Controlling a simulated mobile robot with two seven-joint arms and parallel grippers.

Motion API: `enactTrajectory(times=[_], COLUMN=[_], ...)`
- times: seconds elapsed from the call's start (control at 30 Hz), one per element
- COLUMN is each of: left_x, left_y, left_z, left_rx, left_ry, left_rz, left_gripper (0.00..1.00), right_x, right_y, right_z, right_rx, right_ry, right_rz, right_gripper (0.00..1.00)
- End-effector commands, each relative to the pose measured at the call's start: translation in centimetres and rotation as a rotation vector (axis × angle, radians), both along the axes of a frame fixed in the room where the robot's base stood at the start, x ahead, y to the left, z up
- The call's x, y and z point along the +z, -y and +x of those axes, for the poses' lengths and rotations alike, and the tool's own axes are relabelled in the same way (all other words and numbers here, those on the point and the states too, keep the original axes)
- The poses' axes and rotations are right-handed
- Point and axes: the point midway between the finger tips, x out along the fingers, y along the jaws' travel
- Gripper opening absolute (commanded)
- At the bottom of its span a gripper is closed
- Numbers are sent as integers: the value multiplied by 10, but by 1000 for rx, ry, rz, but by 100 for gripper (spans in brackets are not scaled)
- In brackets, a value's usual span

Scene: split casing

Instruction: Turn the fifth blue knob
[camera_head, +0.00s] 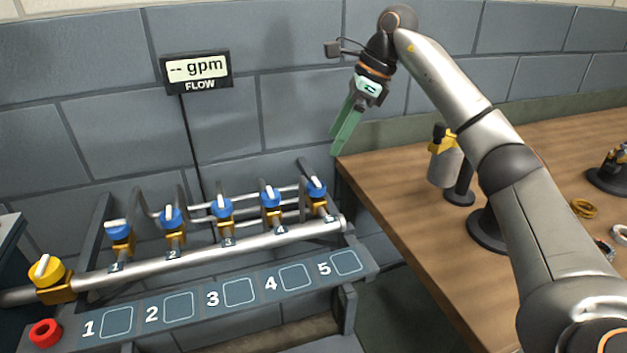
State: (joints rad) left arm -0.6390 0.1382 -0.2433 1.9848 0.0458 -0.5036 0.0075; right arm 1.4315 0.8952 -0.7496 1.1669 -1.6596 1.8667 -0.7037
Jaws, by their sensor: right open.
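The fifth blue knob (316,188) is the rightmost in a row of blue knobs with white handles, on brass valves along a silver pipe (200,248). The square labelled 5 (347,263) lies on the panel in front of it. The fourth blue knob (270,196) is just to its left. My right gripper (340,145) is open and empty, its green fingers pointing down above and slightly right of the fifth knob, apart from it. My left gripper is not in view.
A display reading "-- gpm" (197,69) hangs on the grey block wall. A wooden table (410,210) on the right holds a grey and yellow bottle (444,163) and yellow rings (583,208).

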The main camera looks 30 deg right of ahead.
Motion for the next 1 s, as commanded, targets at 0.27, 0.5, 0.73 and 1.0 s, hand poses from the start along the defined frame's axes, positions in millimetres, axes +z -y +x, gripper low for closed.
enactTrajectory(times=[0.27, 0.5, 0.73, 1.0], left_x=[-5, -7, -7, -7], left_y=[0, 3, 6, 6], left_z=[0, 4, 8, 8], left_rx=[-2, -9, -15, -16], left_ry=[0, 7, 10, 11], left_rz=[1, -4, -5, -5], left_gripper=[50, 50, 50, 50], right_x=[-18, -64, -98, -112], right_y=[5, -11, -23, -28], right_z=[-2, 9, 18, 22], right_rx=[-10, -9, -10, -11], right_ry=[-20, -21, -19, -17], right_rz=[-30, -28, -27, -26], right_gripper=[81, 81, 81, 81])
